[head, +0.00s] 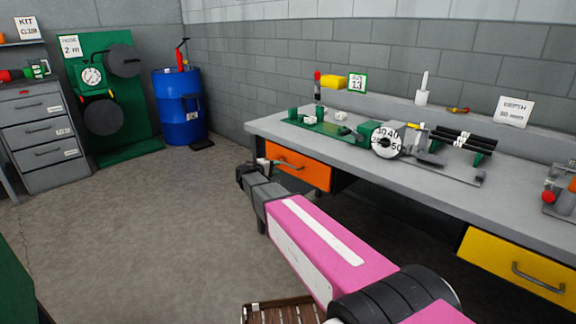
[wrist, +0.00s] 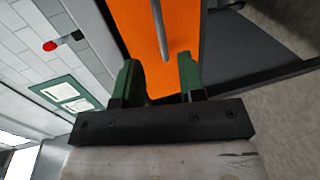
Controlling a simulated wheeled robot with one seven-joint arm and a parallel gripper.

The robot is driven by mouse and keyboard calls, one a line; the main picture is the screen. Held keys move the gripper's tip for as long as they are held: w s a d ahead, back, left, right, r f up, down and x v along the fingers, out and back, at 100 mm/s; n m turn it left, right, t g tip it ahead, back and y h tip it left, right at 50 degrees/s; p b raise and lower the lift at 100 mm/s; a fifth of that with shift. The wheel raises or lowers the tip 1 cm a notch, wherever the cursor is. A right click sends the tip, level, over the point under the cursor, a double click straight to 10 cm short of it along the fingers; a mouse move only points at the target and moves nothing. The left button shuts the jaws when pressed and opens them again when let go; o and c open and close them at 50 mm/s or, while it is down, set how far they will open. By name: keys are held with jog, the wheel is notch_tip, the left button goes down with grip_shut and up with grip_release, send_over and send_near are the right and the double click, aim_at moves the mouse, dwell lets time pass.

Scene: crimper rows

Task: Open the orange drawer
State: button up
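The orange drawer (head: 312,173) is under the left end of the grey workbench, and its front looks about flush with the bench. Its grey bar handle is partly hidden by my gripper in the head view. My gripper (head: 262,163) is at the drawer's left part, in front of it. In the wrist view the orange front (wrist: 130,25) fills the upper middle. The handle (wrist: 158,25) runs between the two green fingers of my gripper (wrist: 158,62), with a gap on each side. The fingers are apart; contact with the handle is not visible.
The workbench top (head: 260,125) carries a green-based tool with a numbered dial (head: 387,140). A yellow drawer (head: 515,262) is at the right. A slatted wooden crate (head: 283,313) is on the floor below my arm. The floor (head: 170,220) left of my arm is clear.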

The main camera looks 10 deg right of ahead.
aim_at(288, 165)
jog(key=x, duration=0.8)
jog(key=shift+w+d+f, duration=0.1)
jog(key=shift+w+d, duration=0.1)
jog(key=shift+d, duration=0.1)
grip_shut()
